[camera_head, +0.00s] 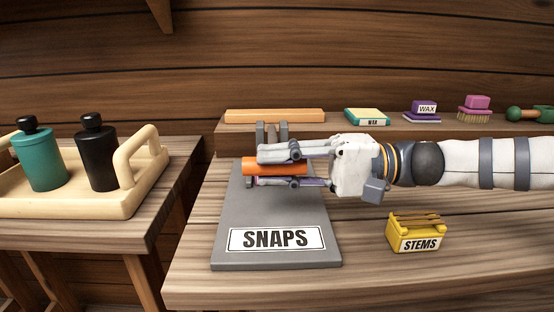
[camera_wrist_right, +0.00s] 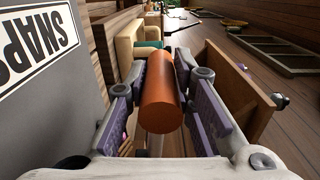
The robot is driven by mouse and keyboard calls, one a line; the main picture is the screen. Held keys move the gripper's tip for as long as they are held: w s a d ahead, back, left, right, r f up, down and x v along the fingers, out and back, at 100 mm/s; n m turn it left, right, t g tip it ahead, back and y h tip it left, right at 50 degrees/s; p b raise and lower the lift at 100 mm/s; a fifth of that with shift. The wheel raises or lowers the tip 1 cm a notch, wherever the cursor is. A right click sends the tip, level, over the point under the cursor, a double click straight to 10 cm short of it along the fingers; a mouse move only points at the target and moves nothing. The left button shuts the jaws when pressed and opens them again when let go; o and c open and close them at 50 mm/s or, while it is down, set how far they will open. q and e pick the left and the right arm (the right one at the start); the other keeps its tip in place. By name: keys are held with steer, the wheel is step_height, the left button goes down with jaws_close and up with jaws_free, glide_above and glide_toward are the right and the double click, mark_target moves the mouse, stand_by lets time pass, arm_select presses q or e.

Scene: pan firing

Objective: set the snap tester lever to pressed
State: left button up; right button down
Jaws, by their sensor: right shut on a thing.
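The snap tester (camera_head: 228,215) is a grey plate labelled SNAPS on the front table, with grey uprights at its back. Its lever shows as an orange cylindrical handle (camera_head: 252,167), lying level low over the rear part of the plate. My right gripper (camera_head: 265,168) comes in from the right and is shut on the orange handle, one finger above it and one below. In the right wrist view the handle (camera_wrist_right: 161,105) lies between the purple-padded fingers, and the tester plate (camera_wrist_right: 60,115) is at the left. The handle's join to the uprights is hidden. My left gripper is not in view.
A yellow STEMS box (camera_head: 418,236) stands right of the plate. On the raised back shelf are a light orange bar (camera_head: 275,116), a teal-and-yellow block (camera_head: 367,116), a purple WAX box (camera_head: 423,110) and a brush (camera_head: 475,112). A tray (camera_head: 90,203) with two bottles is on the left table.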

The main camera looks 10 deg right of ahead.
steer(key=shift+f, duration=0.1)
steer(key=c, duration=1.4)
jaws_free()
steer(key=shift+o, duration=0.2)
steer(key=shift+s, duration=0.1)
steer(key=s+d, duration=0.2)
steer(key=d, duration=0.9)
steer(key=shift+s+d, duration=0.2)
steer(key=shift+d, duration=0.15)
